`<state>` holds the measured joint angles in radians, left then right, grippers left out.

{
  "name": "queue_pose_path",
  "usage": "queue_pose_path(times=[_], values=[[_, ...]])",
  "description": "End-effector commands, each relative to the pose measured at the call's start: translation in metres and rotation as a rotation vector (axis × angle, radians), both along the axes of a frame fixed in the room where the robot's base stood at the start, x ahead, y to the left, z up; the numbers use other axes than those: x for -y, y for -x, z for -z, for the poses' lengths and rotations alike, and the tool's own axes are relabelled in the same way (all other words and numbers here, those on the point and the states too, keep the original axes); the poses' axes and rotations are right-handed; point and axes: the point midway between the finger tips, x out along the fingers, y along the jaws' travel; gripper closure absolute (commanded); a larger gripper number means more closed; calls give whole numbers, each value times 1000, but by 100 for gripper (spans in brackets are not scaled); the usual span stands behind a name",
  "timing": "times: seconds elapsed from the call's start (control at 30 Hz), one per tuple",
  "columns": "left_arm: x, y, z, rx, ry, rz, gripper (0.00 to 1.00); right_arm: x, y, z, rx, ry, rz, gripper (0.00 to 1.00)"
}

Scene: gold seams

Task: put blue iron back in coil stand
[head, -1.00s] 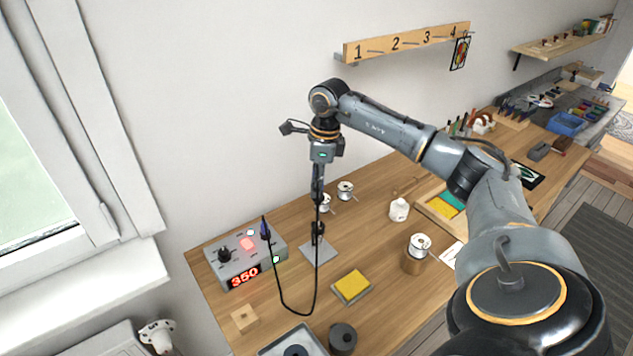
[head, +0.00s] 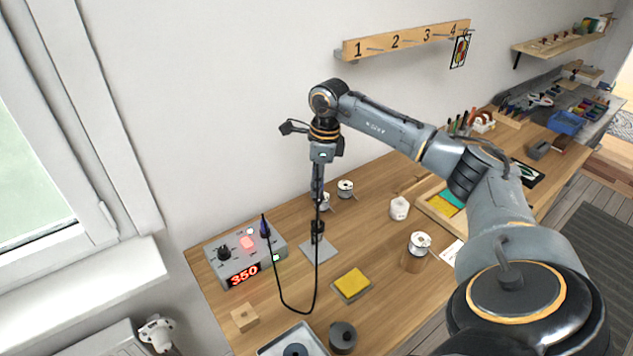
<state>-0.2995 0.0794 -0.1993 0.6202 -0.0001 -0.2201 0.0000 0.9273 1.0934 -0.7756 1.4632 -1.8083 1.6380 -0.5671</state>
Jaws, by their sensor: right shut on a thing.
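My right gripper (head: 318,192) points straight down above the coil stand (head: 322,250), a grey square plate with a dark coil holder. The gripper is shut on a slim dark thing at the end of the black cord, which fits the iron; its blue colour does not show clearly. The iron is mostly hidden by the fingers. Its lower end is in line with the coil, but I cannot tell whether it is inside it. The cord loops down to the soldering station (head: 240,255), which reads 350. My left gripper is not in view.
A yellow sponge (head: 352,283), a wooden block (head: 244,317), a dark round pot (head: 342,337) and a tray (head: 272,346) lie near the stand. Spools (head: 345,188) stand behind it. A numbered wall rack (head: 405,40) is above. Bare tabletop lies right of the sponge.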

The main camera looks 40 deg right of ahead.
Motion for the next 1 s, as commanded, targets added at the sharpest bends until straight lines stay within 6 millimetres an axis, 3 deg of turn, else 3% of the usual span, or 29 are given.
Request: queue_pose_path(times=[1.0], values=[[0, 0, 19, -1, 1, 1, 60, 0, 0, 27, 0, 0, 0, 100]])
